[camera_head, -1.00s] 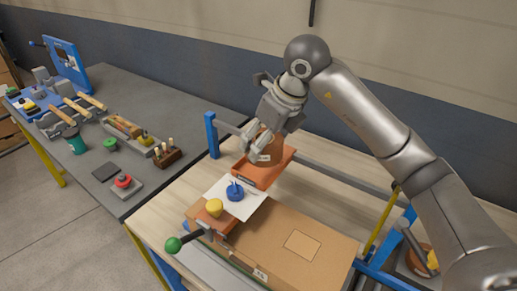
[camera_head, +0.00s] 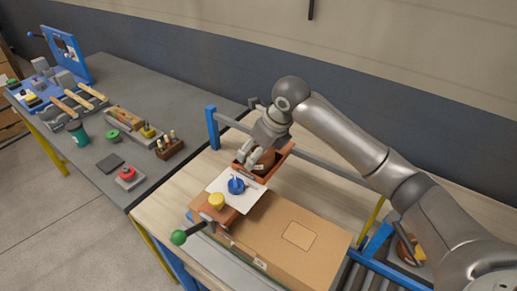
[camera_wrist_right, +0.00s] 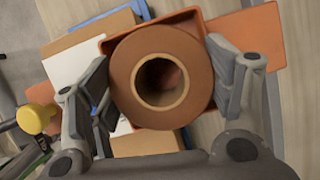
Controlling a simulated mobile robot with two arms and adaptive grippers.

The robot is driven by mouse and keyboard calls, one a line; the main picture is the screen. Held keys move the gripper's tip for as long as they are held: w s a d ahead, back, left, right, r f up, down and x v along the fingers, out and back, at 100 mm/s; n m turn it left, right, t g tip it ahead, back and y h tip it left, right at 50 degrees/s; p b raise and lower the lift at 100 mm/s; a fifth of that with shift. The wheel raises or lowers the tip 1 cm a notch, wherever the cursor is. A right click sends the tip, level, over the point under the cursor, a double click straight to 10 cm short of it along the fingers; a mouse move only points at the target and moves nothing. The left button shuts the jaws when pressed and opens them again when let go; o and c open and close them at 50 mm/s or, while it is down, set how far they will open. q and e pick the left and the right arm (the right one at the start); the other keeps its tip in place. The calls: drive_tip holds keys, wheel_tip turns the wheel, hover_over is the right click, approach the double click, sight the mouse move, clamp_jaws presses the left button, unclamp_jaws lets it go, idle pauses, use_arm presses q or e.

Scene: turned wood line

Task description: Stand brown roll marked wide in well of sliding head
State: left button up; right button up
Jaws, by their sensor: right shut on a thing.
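The brown roll (camera_wrist_right: 122,78) is held upright between the two fingers of my right gripper (camera_wrist_right: 160,85), with its pale core facing the wrist camera. In the head view the roll (camera_head: 267,160) is partly hidden by the gripper (camera_head: 257,160). It is at the orange sliding head (camera_head: 284,158), within or just above its open well; I cannot tell how deep. Orange walls (camera_wrist_right: 196,15) show around the roll in the wrist view. I cannot read any mark on the roll. My left gripper is not in view.
A white sheet (camera_head: 250,203), a blue knob (camera_head: 236,186) and a yellow knob (camera_head: 216,200) are in front of the head. A cardboard box (camera_head: 275,240) lies below, with a green-ended handle (camera_head: 179,237) to its left. A grey bench (camera_head: 150,95) holds several tools.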

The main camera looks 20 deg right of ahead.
drive_tip(key=shift+f, duration=0.2)
drive_tip(key=o, duration=1.1)
drive_tip(key=shift+r, duration=0.1)
drive_tip(key=shift+c, duration=0.2)
drive_tip(key=shift+r, duration=0.1)
drive_tip(key=b+v, duration=0.3)
drive_tip(key=v, duration=0.8)
drive_tip(key=shift+r, duration=0.1)
drive_tip(key=shift+s+d+r, duration=0.1)
drive_tip(key=shift+s+r, duration=0.05)
drive_tip(key=shift+r, duration=0.25)
